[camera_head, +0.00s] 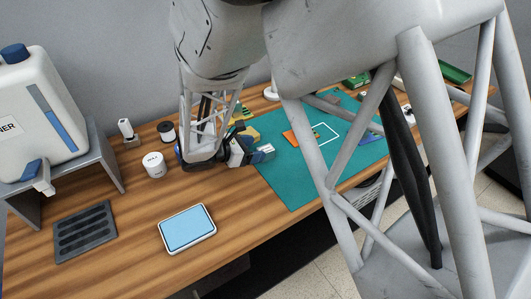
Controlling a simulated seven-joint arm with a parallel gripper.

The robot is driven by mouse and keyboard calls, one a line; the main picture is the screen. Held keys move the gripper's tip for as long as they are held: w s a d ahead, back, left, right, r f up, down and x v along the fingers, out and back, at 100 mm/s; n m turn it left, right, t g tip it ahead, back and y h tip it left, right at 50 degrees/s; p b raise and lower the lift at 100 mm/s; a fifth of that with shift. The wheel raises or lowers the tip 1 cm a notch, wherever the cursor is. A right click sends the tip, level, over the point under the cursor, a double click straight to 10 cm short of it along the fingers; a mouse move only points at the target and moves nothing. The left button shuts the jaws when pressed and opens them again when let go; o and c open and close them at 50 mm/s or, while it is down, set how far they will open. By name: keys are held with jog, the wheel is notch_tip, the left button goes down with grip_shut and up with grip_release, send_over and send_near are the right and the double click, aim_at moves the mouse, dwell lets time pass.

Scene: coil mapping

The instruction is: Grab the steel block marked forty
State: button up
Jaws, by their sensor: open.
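My gripper (266,153) is open, low over the left edge of the green mat (290,186). Its fingers are small and partly blurred here. I cannot make out a steel block marked forty in this view. My own arm and frame cover much of the middle and right of the table, so the block may be behind them. An orange piece (292,138) lies on the mat to the right of my gripper, near a white outlined rectangle (326,134).
A white cup (154,165) and a spool (166,132) stand left of my gripper. A blue-topped tray (187,229) and a dark slotted tray (85,232) lie in front. A cleaner canister (37,110) stands on a grey stand. Bare wood lies between the trays and mat.

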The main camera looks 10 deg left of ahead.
aim_at(268, 147)
dwell(0.3)
jog(key=shift+x, duration=2.65)
jog(key=shift+s, duration=0.15)
jog(key=shift+c, duration=0.5)
jog(key=c, duration=1)
jog(key=shift+r, duration=0.15)
jog(key=shift+r, duration=1.75)
jog(key=s+d, duration=0.2)
jog(key=s, duration=0.2)
jog(key=s+d+r, duration=0.1)
jog(key=s+d, duration=0.2)
jog(key=s, duration=0.2)
jog(key=s+d, duration=0.2)
jog(key=s, duration=0.3)
jog(key=shift+d+r, duration=0.2)
jog(key=shift+d, duration=0.15)
